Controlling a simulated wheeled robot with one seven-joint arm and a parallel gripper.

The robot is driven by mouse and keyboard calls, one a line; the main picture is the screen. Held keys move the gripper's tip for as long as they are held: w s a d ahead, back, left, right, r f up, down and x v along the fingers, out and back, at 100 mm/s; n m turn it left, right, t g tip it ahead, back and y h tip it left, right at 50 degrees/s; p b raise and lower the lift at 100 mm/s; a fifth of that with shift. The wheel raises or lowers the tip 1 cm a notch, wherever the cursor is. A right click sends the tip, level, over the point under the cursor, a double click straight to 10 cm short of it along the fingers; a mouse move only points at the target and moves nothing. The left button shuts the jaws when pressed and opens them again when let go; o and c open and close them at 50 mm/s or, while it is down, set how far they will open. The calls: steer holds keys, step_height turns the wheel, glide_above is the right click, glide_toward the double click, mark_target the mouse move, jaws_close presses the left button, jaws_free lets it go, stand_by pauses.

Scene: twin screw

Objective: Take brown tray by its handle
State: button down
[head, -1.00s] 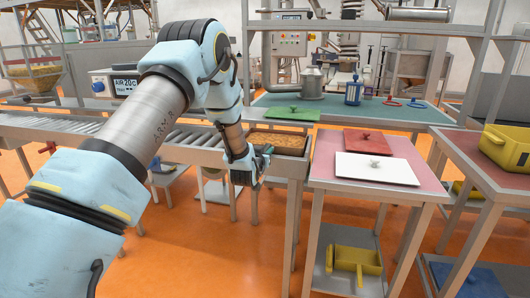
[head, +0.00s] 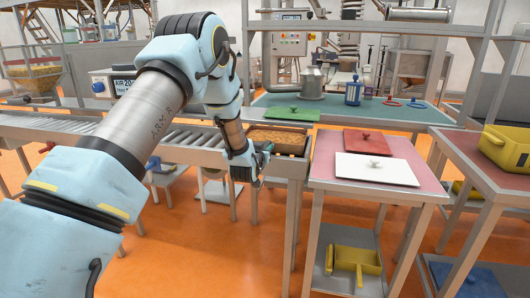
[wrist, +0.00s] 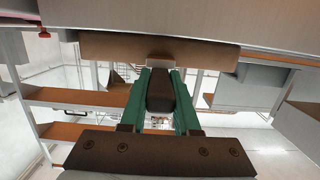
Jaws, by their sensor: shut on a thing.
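The brown tray (head: 278,140) with grainy orange-brown contents sits at the right end of the roller conveyor. My gripper (head: 266,156) is at its near side, partly hidden by my wrist in the head view. In the wrist view, the green fingers of my gripper (wrist: 161,82) are on both sides of a dark brown handle (wrist: 160,92) and shut on it. The handle sticks out from the tray's brown wall (wrist: 200,53). Whether the tray is clear of its support cannot be told.
The roller conveyor (head: 185,143) runs to the left. Right of the tray is a table (head: 330,147) with a red lid (head: 366,140) and a white lid (head: 376,168). A green lid (head: 292,114) lies on the table behind. Open orange floor lies in front.

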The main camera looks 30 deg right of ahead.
steer(key=shift+r, duration=0.8)
steer(key=shift+r+p, duration=0.3)
steer(key=shift+r, duration=0.3)
steer(key=shift+s, duration=0.1)
steer(key=shift+f+b+v, duration=0.2)
steer(key=shift+b+v, duration=0.05)
steer(key=shift+v, duration=0.9)
steer(key=shift+f+b+v, duration=0.2)
steer(key=shift+b+v, duration=0.05)
steer(key=shift+v, duration=0.95)
steer(key=shift+a, duration=0.1)
